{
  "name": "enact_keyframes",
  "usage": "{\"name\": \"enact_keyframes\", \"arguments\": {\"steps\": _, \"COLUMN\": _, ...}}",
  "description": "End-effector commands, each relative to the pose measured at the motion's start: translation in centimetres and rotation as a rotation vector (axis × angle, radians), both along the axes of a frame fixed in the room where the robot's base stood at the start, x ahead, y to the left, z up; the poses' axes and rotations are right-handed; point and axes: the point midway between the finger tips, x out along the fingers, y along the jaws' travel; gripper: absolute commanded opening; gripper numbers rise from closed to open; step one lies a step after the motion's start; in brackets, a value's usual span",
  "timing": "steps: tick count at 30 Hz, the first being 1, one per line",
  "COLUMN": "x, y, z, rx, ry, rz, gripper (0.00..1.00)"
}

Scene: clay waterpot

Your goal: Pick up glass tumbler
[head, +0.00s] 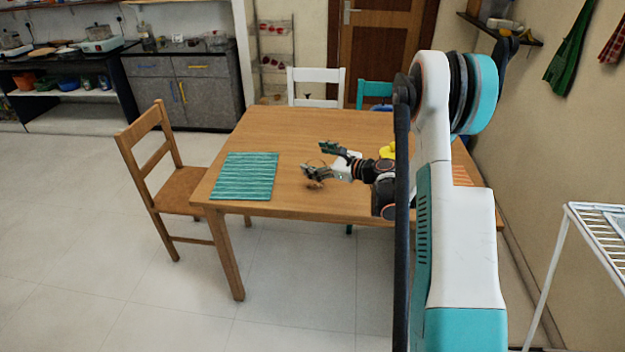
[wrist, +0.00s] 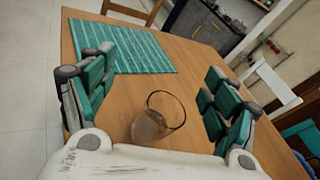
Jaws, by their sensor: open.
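The glass tumbler (wrist: 148,126) is clear with a round dark rim and stands on the wooden table. In the wrist view it lies between the two spread fingers of my gripper (wrist: 160,68), near the palm, with a gap on each side. In the head view my gripper (head: 319,160) is low over the table's near part, pointing left. The tumbler shows there only faintly (head: 316,185), partly hidden by the nearer finger. The gripper is open and holds nothing.
A green striped placemat (head: 244,176) lies left of my gripper on the table (head: 285,130). A yellow object (head: 388,151) and an orange mat (head: 462,176) are partly behind my arm. Chairs stand at the left (head: 150,150) and far side (head: 316,88). The table's far middle is clear.

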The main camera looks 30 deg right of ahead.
Motion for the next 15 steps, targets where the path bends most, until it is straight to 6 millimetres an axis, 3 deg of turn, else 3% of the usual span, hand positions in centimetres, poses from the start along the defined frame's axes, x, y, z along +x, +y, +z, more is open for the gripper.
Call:
{"name": "enact_keyframes", "arguments": {"steps": 1, "x": -0.3, "y": -1.4, "z": -2.0, "rx": 0.058, "ry": -0.004, "rz": -0.022, "gripper": 0.8}}
{"name": "enact_keyframes", "arguments": {"steps": 6, "x": -1.4, "y": -4.3, "z": -5.7, "rx": 0.223, "ry": -0.017, "rz": -0.07, "gripper": 0.8}}
{"name": "enact_keyframes", "arguments": {"steps": 15, "x": -1.8, "y": -5.4, "z": -7.6, "rx": 0.314, "ry": -0.027, "rz": -0.09, "gripper": 0.8}}
